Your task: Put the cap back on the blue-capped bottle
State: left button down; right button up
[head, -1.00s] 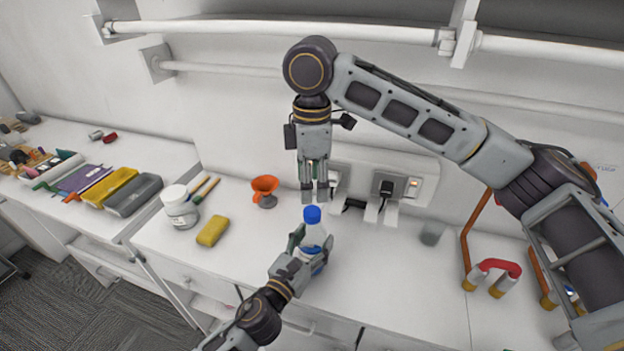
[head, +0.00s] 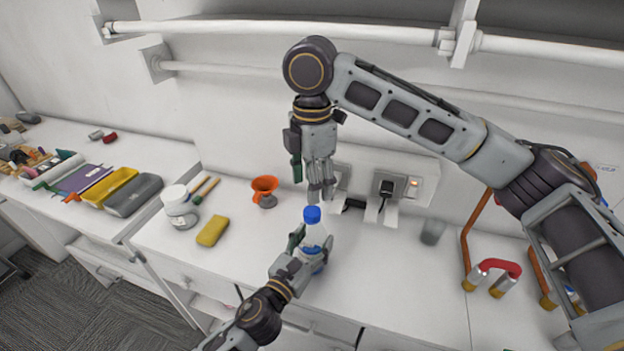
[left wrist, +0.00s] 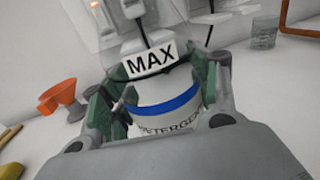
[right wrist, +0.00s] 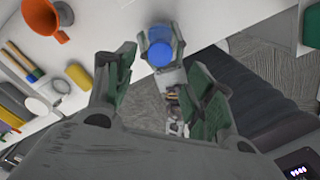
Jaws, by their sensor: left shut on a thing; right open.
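The bottle (head: 315,234) stands upright near the counter's front edge, with a blue cap (head: 312,214) on its top. My left gripper (head: 312,250) is shut around its body; the left wrist view shows green-padded fingers on both sides of the labelled bottle (left wrist: 165,108). My right gripper (head: 320,190) hangs pointing down just above and behind the cap, open and empty. In the right wrist view the blue cap (right wrist: 159,50) lies beyond the open fingertips, apart from them. Whether the cap is screwed down cannot be told.
An orange funnel (head: 264,190), a yellow sponge (head: 212,231) and a white jar (head: 180,208) stand to the left. A clear glass (head: 432,231) and a red-handled object (head: 498,267) are to the right. Sockets with plugs (head: 386,188) are on the wall behind.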

aim_at(312, 211)
jog(key=shift+f, duration=4)
jog(key=c, duration=1.1)
jog(key=shift+o, duration=0.2)
jog(key=m, duration=1.2)
jog(key=o, duration=1.1)
